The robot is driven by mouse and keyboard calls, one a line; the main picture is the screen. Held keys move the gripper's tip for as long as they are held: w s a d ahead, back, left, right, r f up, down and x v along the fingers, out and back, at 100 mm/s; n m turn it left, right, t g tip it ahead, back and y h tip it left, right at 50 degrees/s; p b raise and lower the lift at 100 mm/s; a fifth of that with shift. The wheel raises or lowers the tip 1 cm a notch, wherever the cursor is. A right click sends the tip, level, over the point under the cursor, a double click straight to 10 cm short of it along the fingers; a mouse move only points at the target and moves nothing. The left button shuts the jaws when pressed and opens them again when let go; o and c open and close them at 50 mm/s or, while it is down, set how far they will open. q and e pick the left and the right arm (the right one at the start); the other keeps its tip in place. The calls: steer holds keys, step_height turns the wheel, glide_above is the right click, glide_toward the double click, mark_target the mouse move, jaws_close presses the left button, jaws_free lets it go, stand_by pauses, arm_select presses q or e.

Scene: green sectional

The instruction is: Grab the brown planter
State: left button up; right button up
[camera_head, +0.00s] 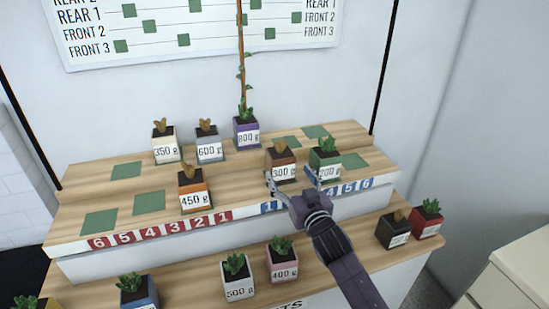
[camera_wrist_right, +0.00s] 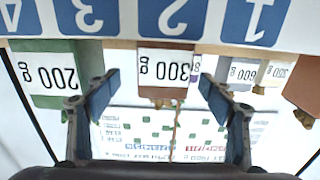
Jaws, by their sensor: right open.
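The brown planter (camera_head: 282,165), labelled 300 g, stands upright on the upper wooden shelf, right of centre. My right gripper (camera_head: 292,181) is open and empty just in front of it, its two fingers spread. In the right wrist view, which is upside down, the brown planter (camera_wrist_right: 160,88) shows between the blue-tipped fingers (camera_wrist_right: 158,94). I see no contact with it. Part of its lower front is close behind the fingers in the head view. My left gripper is not in view.
A green 200 g planter (camera_head: 325,161) stands close on the right, near the right finger. An orange 450 g planter (camera_head: 193,193) stands left. A purple planter (camera_head: 246,134) is behind. The numbered shelf edge (camera_head: 165,230) runs below. Several planters stand on the lower shelf.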

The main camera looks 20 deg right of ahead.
mark_target(285, 170)
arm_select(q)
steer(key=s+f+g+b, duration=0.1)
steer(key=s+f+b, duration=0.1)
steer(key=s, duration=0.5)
arm_select(e)
steer(key=shift+w+a+r, duration=0.1)
steer(key=shift+w+r, duration=0.1)
steer(key=shift+w, duration=0.65)
steer(key=shift+w+a+f+b, duration=0.1)
steer(key=shift+w+f+b, duration=0.1)
steer(key=shift+w+b, duration=0.25)
steer(key=shift+w+a+f+b, duration=0.15)
steer(key=shift+w+b, duration=0.1)
steer(key=shift+w, duration=0.3)
steer(key=w+b, duration=0.1)
steer(key=w, duration=0.1)
steer(key=shift+w+r, duration=0.1)
steer(key=shift+w, duration=0.25)
steer(key=shift+w+b, duration=0.15)
steer(key=shift+b, duration=0.15)
steer(key=shift+r, duration=0.1)
steer(key=shift+c, duration=2.8)
steer(key=c, duration=0.8)
steer(key=shift+c, duration=0.8)
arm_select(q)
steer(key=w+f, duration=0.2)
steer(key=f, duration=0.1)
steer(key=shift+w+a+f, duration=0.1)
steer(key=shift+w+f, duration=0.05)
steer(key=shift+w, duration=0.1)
